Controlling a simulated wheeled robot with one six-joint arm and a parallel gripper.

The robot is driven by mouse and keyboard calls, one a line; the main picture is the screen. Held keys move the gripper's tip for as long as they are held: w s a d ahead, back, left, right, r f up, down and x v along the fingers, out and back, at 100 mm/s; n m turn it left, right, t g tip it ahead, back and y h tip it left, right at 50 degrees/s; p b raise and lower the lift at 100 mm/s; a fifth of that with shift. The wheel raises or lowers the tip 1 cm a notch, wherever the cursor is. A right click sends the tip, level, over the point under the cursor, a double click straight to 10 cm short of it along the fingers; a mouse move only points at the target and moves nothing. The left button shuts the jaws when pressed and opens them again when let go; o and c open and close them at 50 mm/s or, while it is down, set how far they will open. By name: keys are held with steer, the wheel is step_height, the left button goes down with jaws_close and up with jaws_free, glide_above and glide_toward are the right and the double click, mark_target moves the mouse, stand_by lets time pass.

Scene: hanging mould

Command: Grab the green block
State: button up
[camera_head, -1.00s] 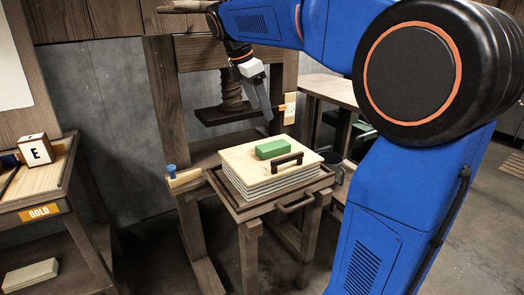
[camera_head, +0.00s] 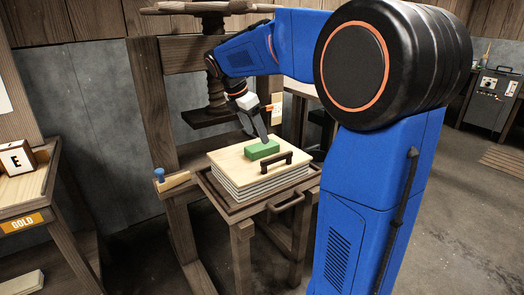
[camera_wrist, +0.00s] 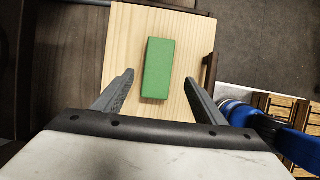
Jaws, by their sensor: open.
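The green block (camera_head: 262,149) lies on a pale wooden board (camera_head: 233,163) on top of a stack of sheets. My gripper (camera_head: 265,141) hangs just above the block, pointing down at it. In the wrist view the green block (camera_wrist: 158,68) lies lengthwise, ahead of and between the two grey fingers. My gripper (camera_wrist: 158,82) is open there, with a gap on each side of the block. The fingers do not appear to touch it. How high they are above the board is hard to tell.
A dark handle (camera_head: 276,158) stands on the board close in front of the block. The press's screw and plate (camera_head: 208,116) are behind my gripper. The stack sits in a wooden tray (camera_head: 244,205) with a front handle. A lettered cube (camera_head: 17,158) is on the left table.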

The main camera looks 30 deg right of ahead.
mark_target(262, 145)
steer(key=shift+w+x, duration=0.2)
steer(key=shift+x, duration=2.65)
steer(key=c, duration=1.2)
